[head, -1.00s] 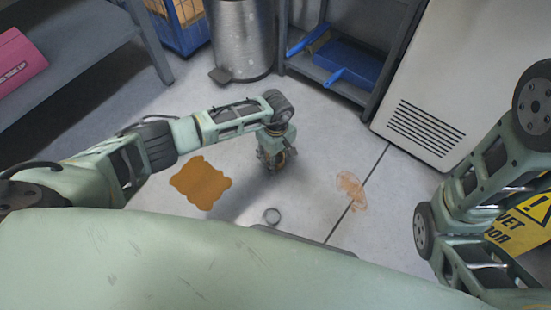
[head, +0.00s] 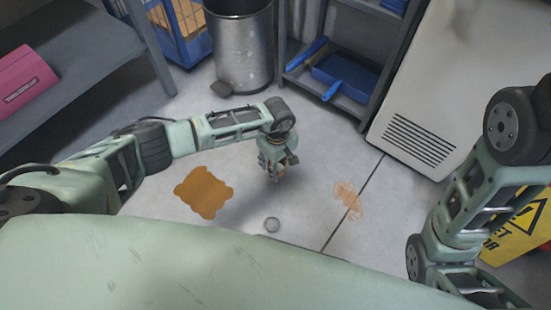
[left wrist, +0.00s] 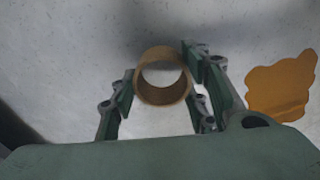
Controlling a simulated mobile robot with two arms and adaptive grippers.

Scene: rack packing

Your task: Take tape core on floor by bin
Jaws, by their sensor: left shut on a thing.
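The tape core is a brown cardboard ring (left wrist: 163,98), seen in the left wrist view between the two fingers of my left gripper (left wrist: 160,76). The fingers are shut on it, one on each side, and its open centre shows pale floor. In the head view my left gripper (head: 276,172) points down over the floor in front of the bin (head: 242,48), and the core is mostly hidden there by the fingers. The bin is a grey metal pedal bin. My right arm is at the right edge, and its gripper is out of view.
An orange-brown spill (head: 205,192) lies left of the left gripper, and a fainter stain (head: 348,200) lies right. A shelf (head: 345,105), white cabinet (head: 440,80) and yellow sign (head: 520,230) stand around.

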